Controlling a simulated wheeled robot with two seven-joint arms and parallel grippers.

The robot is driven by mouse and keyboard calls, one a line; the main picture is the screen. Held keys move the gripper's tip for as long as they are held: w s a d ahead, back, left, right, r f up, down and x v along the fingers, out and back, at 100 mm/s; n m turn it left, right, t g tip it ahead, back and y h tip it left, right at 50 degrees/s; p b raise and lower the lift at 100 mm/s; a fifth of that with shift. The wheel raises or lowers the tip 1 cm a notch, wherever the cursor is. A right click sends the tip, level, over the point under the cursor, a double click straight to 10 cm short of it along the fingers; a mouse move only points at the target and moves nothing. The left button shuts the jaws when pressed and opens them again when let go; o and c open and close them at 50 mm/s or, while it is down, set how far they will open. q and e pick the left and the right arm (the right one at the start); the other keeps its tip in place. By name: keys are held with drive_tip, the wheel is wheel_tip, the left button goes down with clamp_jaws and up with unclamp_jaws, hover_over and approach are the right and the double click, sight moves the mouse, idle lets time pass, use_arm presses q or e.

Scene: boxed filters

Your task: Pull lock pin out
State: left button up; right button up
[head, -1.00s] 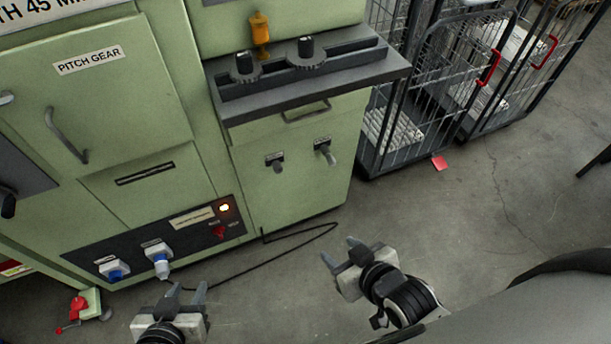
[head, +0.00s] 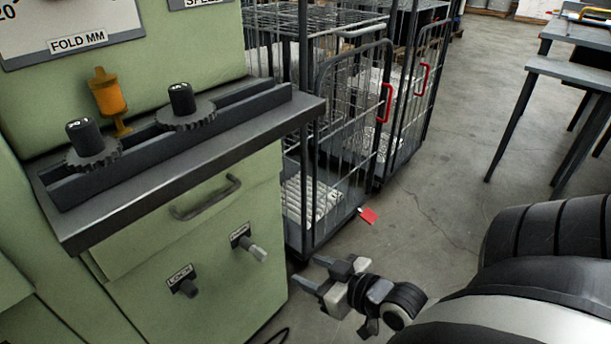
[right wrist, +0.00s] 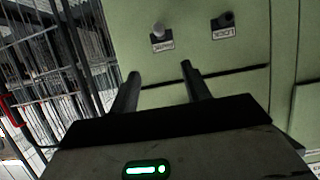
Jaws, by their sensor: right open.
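The dark lock pin (head: 187,288) sticks out of the green cabinet front below a label reading LOCK. In the right wrist view the same dark lock knob (right wrist: 228,18) shows at the top, upside down with its label. A pale-tipped knob (head: 258,252) stands to its right in the head view, and left of it in the wrist view (right wrist: 159,31). My right gripper (head: 318,275) is open and empty, to the right of both knobs and apart from them. In the wrist view its fingers (right wrist: 160,72) point toward the cabinet front. My left gripper is out of view.
A dark ledge (head: 200,150) with two black knobs juts out above the pins. A drawer handle (head: 205,197) lies between. Wire cage trolleys (head: 340,120) stand behind my right gripper. A dark table (head: 570,75) is at the far right, with open floor before it.

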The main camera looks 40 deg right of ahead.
sight(264, 256)
drive_tip(key=b+x, duration=0.1)
drive_tip(key=x, duration=0.4)
drive_tip(key=f+b+x, duration=0.1)
drive_tip(key=b+x, duration=0.1)
drive_tip(key=x, duration=0.3)
drive_tip(key=b+x, duration=0.1)
drive_tip(key=x, duration=0.4)
drive_tip(key=shift+s+f+b, duration=0.2)
drive_tip(key=shift+f+b, duration=0.1)
drive_tip(key=shift+f, duration=0.1)
drive_tip(key=shift+w+f, duration=0.25)
drive_tip(key=shift+w, duration=0.3)
drive_tip(key=shift+w+a, duration=0.1)
drive_tip(key=shift+w, duration=0.1)
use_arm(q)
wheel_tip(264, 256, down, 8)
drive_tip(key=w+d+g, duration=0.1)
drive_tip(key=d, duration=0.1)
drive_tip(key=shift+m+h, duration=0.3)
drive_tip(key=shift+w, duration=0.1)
use_arm(e)
clamp_jaws()
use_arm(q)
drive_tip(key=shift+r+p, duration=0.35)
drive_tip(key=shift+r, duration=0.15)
use_arm(e)
drive_tip(key=shift+s, duration=0.95)
drive_tip(key=shift+s, duration=0.15)
